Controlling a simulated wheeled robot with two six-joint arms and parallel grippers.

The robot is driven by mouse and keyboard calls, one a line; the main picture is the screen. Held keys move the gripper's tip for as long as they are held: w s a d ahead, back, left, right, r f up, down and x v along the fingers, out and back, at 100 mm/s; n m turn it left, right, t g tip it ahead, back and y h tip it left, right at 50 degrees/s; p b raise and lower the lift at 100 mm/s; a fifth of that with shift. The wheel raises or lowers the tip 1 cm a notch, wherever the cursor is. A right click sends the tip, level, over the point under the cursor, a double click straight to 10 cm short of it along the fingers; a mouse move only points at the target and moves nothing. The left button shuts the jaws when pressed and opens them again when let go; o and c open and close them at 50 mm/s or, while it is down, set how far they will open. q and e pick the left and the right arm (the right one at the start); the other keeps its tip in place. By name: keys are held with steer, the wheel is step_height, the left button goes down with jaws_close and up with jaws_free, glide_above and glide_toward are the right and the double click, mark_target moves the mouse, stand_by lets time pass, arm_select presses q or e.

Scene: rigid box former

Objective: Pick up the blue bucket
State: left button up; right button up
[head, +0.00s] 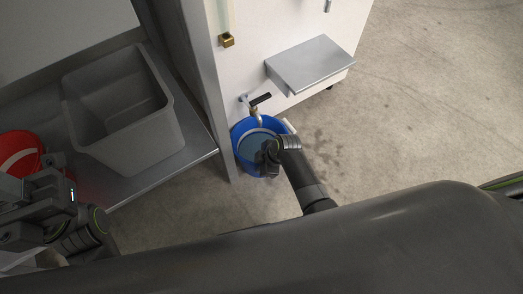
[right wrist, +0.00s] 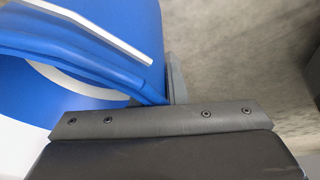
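The blue bucket (head: 242,134) stands upright on the floor under a tap in the head view, with a grey-blue surface inside it. My right gripper (head: 270,153) is over the bucket's near right side, at its rim. In the right wrist view the blue bucket (right wrist: 140,25) fills the upper left, and a blue bar-like part of it runs down to the dark gripper plate. The fingertips are mostly hidden, so I cannot tell whether they close on it. My left gripper (head: 54,163) is at the far left, and its fingers are unclear.
The tap (head: 256,112) and a white cabinet wall (head: 260,65) with a grey ledge (head: 310,65) are just behind the bucket. A grey bin (head: 130,125) and a red container (head: 18,152) sit on a metal shelf at left. Open concrete floor lies right.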

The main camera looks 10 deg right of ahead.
jaws_close()
stand_by(1.0)
steer(key=shift+w+r, duration=0.15)
stand_by(0.4)
